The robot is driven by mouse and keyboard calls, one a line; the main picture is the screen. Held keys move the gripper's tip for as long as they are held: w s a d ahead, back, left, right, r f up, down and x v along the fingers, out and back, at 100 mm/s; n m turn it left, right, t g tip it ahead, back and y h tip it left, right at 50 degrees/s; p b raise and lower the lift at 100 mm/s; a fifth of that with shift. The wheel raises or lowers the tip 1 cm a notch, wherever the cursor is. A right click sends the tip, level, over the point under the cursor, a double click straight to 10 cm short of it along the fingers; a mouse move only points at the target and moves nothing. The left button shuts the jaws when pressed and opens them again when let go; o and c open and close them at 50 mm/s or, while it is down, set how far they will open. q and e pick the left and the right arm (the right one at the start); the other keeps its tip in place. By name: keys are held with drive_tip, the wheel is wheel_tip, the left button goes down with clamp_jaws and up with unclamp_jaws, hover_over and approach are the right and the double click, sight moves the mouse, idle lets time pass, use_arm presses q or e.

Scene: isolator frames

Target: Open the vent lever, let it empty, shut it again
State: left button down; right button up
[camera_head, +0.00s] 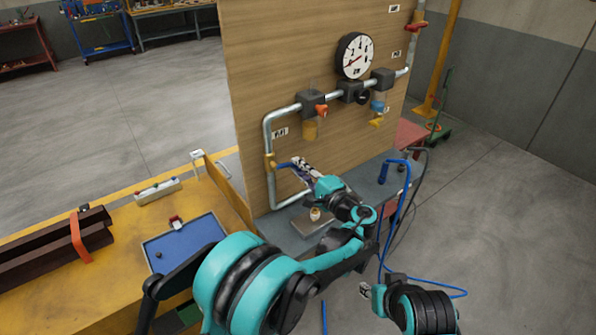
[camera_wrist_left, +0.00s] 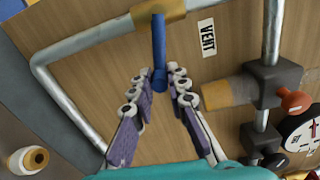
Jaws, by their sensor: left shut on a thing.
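The vent valve is a brass body (camera_head: 269,161) on the left vertical run of the pipe, and it also shows in the left wrist view (camera_wrist_left: 180,8). Its blue lever (camera_head: 286,164) sticks out to the right, roughly across the pipe. In the left wrist view the lever (camera_wrist_left: 158,45) ends between my fingertips. My left gripper (camera_head: 300,168) is shut on the lever's end. The round gauge (camera_head: 354,55) hangs above the pipe, its red needle toward the lower left. My right gripper (camera_head: 371,292) is low at the right, away from the panel; its fingers are too small to judge.
The wooden panel (camera_head: 250,95) carries the pipe, a red-handled valve (camera_head: 320,110) and a blue filter (camera_head: 377,105). A yellow bench (camera_head: 110,260) with a blue tray (camera_head: 185,243) is at left. A blue hose (camera_head: 400,200) loops at right.

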use_arm(q)
drive_tip(key=shift+r+n+p, duration=0.2)
drive_tip(key=shift+r+n, duration=0.25)
drive_tip(key=shift+n, duration=0.4)
drive_tip(key=shift+r+n+p, duration=0.2)
drive_tip(key=shift+r+n, duration=0.2)
drive_tip(key=shift+n, duration=0.45)
drive_tip(key=c, duration=1.5)
unclamp_jaws()
